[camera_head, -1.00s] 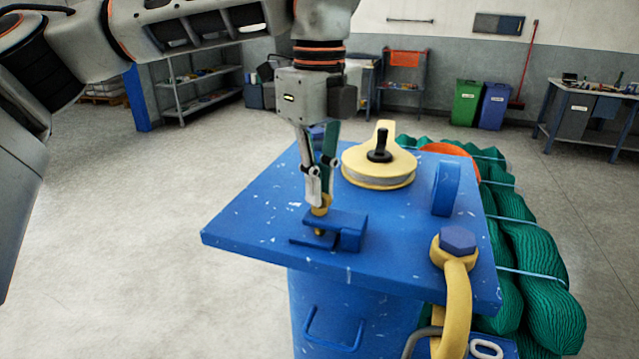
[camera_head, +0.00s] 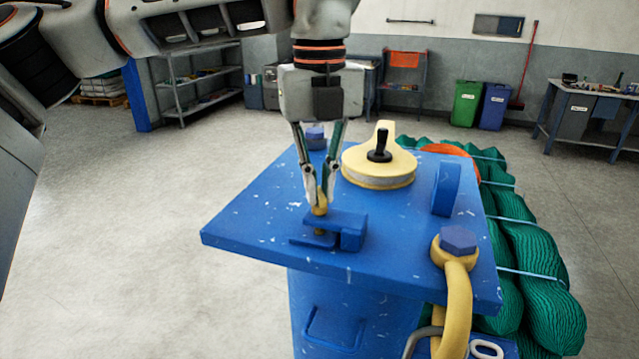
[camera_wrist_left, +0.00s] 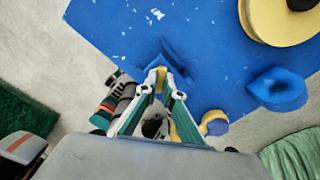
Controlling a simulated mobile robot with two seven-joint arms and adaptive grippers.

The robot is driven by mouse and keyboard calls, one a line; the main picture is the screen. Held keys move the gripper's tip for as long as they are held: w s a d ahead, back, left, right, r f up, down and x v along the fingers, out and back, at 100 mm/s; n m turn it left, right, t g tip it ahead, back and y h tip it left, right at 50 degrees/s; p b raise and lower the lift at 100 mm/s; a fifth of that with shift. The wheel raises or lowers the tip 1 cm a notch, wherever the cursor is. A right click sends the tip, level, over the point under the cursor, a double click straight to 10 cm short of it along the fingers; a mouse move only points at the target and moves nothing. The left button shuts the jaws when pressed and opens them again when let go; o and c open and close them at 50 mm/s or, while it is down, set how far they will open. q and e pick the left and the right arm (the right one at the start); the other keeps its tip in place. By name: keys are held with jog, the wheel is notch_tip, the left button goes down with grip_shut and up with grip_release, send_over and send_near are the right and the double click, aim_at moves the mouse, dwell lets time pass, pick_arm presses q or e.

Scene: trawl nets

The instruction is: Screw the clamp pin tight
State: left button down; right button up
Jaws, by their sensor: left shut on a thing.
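The clamp pin (camera_head: 320,207) is a small yellow-brass piece standing upright in a blue clamp (camera_head: 350,231) near the front left of the blue table top (camera_head: 260,225). My left gripper (camera_head: 321,197) points straight down over it and is shut on the top of the pin. In the left wrist view the pin (camera_wrist_left: 158,76) shows between the fingertips, with the blue clamp partly hidden beneath it. My right gripper is not in view.
A yellow reel with a black handle (camera_head: 379,163) stands behind the clamp. A blue upright lug (camera_head: 446,188) and a yellow shackle with a blue bolt (camera_head: 456,270) are to the right. Green nets (camera_head: 525,250) lie beyond the right edge. The front left table top is clear.

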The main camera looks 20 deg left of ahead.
pick_arm(q)
jog(key=m, duration=0.5)
jog(key=shift+m, duration=0.4)
jog(key=m, duration=0.5)
jog(key=shift+r, duration=0.1)
jog(key=m, duration=0.5)
jog(key=shift+m, duration=0.4)
jog(key=m, duration=0.5)
jog(key=shift+w, duration=0.1)
jog(key=m, duration=0.5)
jog(key=shift+r+m, duration=0.1)
jog(key=shift+m, duration=0.3)
jog(key=m, duration=1.1)
jog(key=shift+m, duration=2.1)
